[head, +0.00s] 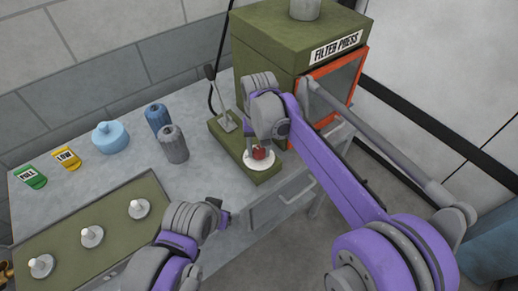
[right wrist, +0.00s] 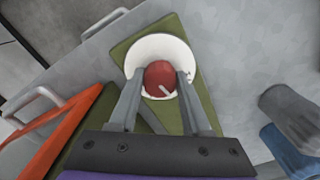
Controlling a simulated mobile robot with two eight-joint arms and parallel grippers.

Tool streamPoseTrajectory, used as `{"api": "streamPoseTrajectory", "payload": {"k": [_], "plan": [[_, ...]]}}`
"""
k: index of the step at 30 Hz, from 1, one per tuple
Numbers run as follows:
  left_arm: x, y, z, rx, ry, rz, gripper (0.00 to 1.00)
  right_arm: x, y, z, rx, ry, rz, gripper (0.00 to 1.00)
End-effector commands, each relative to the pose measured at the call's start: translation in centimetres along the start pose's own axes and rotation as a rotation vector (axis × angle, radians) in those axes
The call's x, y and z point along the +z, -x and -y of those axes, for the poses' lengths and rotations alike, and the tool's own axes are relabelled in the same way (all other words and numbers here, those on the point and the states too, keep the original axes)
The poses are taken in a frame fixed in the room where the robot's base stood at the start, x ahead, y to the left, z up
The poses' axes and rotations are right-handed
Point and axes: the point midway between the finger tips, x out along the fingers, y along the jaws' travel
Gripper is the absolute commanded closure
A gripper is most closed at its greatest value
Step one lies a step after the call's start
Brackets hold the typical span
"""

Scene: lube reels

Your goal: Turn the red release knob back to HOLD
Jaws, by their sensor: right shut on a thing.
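The red release knob (head: 260,153) sits on a round white dial plate (head: 251,163) at the near end of a green base (head: 229,145). In the right wrist view the knob (right wrist: 160,75) shows a pale pointer line toward its lower right. My right gripper (right wrist: 161,79) is shut on the knob, one finger on each side. No HOLD lettering can be read on the plate (right wrist: 150,47). My left gripper (head: 224,217) is low in the head view, apart from the knob; its fingers are too small and turned to judge.
A grey lever (head: 220,105) rises from the green base. The filter press (head: 275,50) stands behind it. Grey (head: 173,145) and blue (head: 157,118) bottles stand to the left. A green panel with several pale knobs (head: 92,236) lies at the lower left.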

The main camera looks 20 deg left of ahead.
Motion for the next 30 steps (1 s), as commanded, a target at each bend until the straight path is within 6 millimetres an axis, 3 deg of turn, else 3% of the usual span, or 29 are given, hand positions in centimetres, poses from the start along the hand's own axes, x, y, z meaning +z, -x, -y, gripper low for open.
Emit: {"api": "streamPoseTrajectory", "payload": {"k": [15, 30], "plan": [[0.21, -0.19, 0.0, 0.0, 0.0, 0.002, 0.22, 0.01, 0.03, 0.01, 0.0, 0.431, 0.0, 1.0], [0.26, -0.23, 0.0, 0.0, 0.0, 0.002, 0.22, 0.0, 0.05, 0.01, 0.0, 0.588, 0.0, 1.0]]}}
